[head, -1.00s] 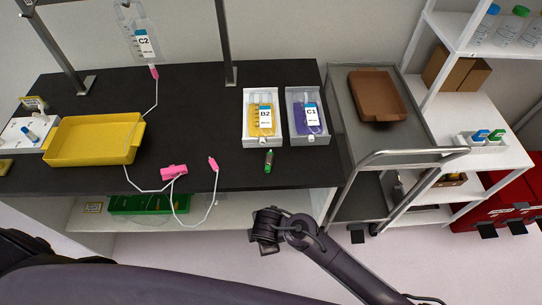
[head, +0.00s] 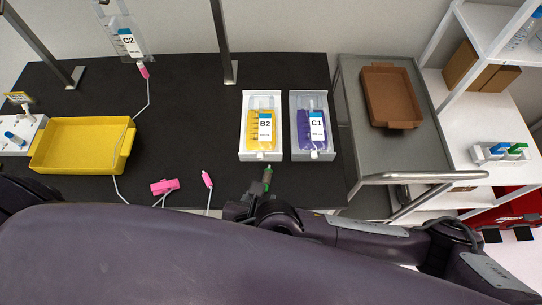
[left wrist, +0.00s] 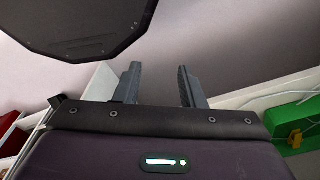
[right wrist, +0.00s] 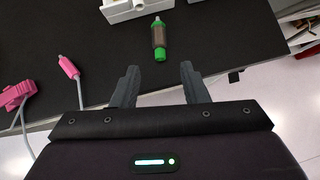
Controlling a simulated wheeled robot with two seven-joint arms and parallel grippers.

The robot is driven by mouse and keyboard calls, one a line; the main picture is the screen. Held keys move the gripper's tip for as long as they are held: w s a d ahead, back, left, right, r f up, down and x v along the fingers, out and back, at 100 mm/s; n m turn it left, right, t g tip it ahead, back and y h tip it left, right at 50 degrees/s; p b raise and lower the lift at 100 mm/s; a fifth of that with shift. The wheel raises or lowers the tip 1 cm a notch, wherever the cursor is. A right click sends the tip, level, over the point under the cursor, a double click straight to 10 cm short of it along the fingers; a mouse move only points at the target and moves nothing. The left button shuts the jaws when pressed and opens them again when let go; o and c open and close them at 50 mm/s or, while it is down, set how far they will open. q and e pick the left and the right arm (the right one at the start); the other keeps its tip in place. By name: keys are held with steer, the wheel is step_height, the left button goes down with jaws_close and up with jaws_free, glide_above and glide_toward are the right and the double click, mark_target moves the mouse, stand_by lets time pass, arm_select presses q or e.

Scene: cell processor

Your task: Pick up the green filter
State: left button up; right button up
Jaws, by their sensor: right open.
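The green filter (right wrist: 159,38) is a small cylinder with green ends and a darker middle. It lies on the black table near its front edge, and in the head view (head: 267,176) it is below the tray marked B2. My right gripper (right wrist: 158,84) is open and empty. Its fingertips are just short of the filter, which lies ahead of the gap between them and apart from them. In the head view my right gripper (head: 250,200) is partly covered by my own body. My left gripper (left wrist: 160,84) is open and empty, away from the filter.
A white tray with the yellow B2 bag (head: 264,128) and one with the purple C1 bag (head: 315,128) stand behind the filter. A pink clamp (head: 163,187) and pink-tipped tubing (head: 207,179) lie left of it. A yellow tray (head: 80,147) is farther left. A metal cart (head: 425,145) stands right.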

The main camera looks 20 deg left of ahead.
mark_target(264, 196)
steer(key=w+f+b, duration=0.1)
steer(key=f+b, duration=0.1)
steer(key=shift+w+f+b, duration=0.1)
steer(key=shift+b, duration=0.3)
steer(key=b+x, duration=0.4)
steer(key=shift+w+f, duration=0.1)
steer(key=shift+f, duration=0.15)
steer(key=shift+w+a, duration=0.1)
steer(key=shift+w, duration=0.15)
steer(key=shift+r, duration=0.1)
steer(key=c, duration=0.3)
arm_select(q)
step_height(264, 196, down, 7)
steer(key=s, duration=0.2)
steer(key=shift+s+a, duration=0.15)
steer(key=shift+s, duration=0.15)
arm_select(e)
steer(key=shift+s, duration=0.1)
jaws_close()
